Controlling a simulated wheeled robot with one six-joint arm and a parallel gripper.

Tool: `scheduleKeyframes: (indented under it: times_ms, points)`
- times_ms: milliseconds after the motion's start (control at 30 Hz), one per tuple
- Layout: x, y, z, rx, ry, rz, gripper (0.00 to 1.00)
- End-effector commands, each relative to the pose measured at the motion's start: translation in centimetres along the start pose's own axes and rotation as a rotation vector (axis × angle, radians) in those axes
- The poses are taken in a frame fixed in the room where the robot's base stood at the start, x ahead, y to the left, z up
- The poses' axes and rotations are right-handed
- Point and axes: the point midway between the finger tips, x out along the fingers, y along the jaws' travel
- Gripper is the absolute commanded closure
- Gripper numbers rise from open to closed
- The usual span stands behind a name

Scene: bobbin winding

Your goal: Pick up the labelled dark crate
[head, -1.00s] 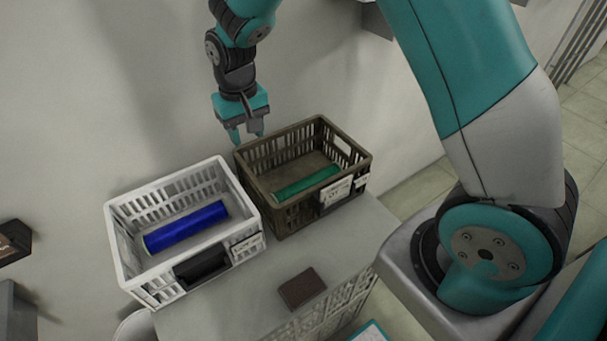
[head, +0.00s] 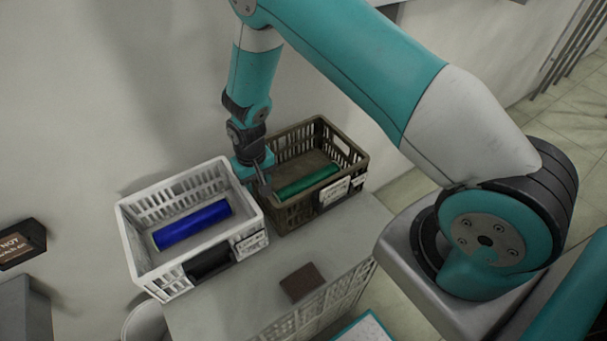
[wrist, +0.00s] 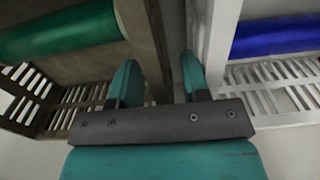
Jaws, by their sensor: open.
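The dark brown crate (head: 338,150) stands on the grey cabinet top, right of a white crate. Its front carries white labels (head: 335,190), and a green roll (head: 308,182) lies inside. My gripper (head: 264,182) is at the crate's left side, by the gap between the two crates. In the wrist view my gripper (wrist: 158,78) is open. One finger is on the inner side of the dark crate's side wall (wrist: 142,35), the other in the gap beside the white crate. The wall appears between the fingers; I cannot tell whether they touch it.
The white crate (head: 133,240) holds a blue roll (head: 192,225) and stands close on the left, leaving a narrow gap. A small brown block (head: 302,283) lies on the cabinet top (head: 345,235) in front. A dark sign (head: 20,243) is at far left.

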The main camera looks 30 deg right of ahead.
Motion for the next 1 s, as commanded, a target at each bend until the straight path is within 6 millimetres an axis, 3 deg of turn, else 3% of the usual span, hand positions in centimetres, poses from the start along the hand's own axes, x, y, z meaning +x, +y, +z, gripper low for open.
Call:
scheduleKeyframes:
  times_ms: [133,367,567,1000]
  points:
    - [1.24,0.04,0.0,0.001,0.0,0.0,0.57]
    - [1.44,0.03,-0.04,0.001,0.001,0.0,0.57]
    - [1.41,0.03,-0.03,0.001,0.001,0.0,1.0]
    - [1.37,0.03,-0.03,0.001,0.001,0.0,1.0]
